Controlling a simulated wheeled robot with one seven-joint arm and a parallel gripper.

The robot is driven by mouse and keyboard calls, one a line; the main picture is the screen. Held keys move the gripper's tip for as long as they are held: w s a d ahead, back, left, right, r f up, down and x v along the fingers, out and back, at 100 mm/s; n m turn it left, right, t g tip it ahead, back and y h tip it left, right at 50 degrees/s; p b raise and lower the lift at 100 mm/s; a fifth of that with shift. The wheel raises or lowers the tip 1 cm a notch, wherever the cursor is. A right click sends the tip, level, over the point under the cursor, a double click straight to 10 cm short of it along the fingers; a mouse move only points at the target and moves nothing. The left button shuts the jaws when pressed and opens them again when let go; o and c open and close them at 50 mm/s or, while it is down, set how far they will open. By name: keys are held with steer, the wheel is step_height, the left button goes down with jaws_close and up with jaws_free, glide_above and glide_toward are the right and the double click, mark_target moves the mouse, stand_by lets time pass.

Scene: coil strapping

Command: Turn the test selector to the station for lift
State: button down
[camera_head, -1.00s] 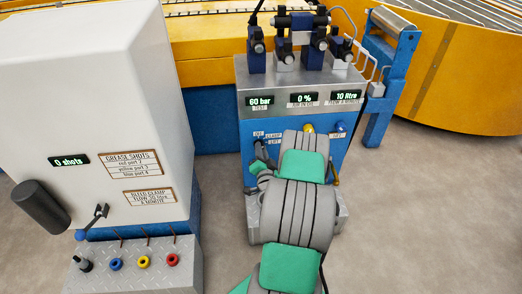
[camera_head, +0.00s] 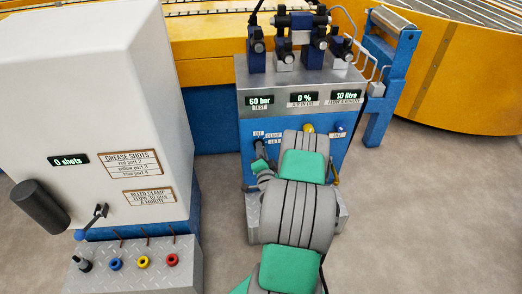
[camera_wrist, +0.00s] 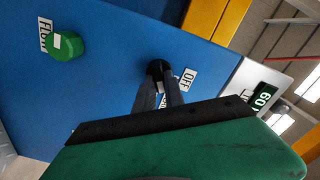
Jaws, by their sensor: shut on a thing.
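The test selector is a black knob (camera_wrist: 155,68) on the blue panel (camera_wrist: 100,90), seen in the wrist view beside a white OFF label (camera_wrist: 187,79). My gripper (camera_wrist: 160,84) is shut on this knob, with its two grey fingers around it. Another label behind the fingers is partly hidden. In the head view my gripper (camera_head: 259,150) is at the left of the blue panel, by the OFF, CLAMP and LIFT labels (camera_head: 273,138). My arm covers much of the panel there. I cannot tell which station the knob points to.
A green knob (camera_wrist: 68,46) with a FLOW label is on the same panel. Displays above read 60 bar (camera_head: 259,100), 0 % (camera_head: 303,97) and 10 litre (camera_head: 346,96). A white cabinet (camera_head: 90,110) with a lever stands at the left.

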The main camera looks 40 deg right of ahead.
steer(key=m, duration=0.6)
steer(key=shift+s+f, duration=0.1)
steer(key=shift+f, duration=0.1)
steer(key=shift+m, duration=0.3)
steer(key=c, duration=1.4)
jaws_free()
steer(key=shift+c, duration=0.2)
steer(key=b+v, duration=0.1)
steer(key=v, duration=0.6)
steer(key=shift+s+a, duration=0.2)
steer(key=shift+s, duration=0.1)
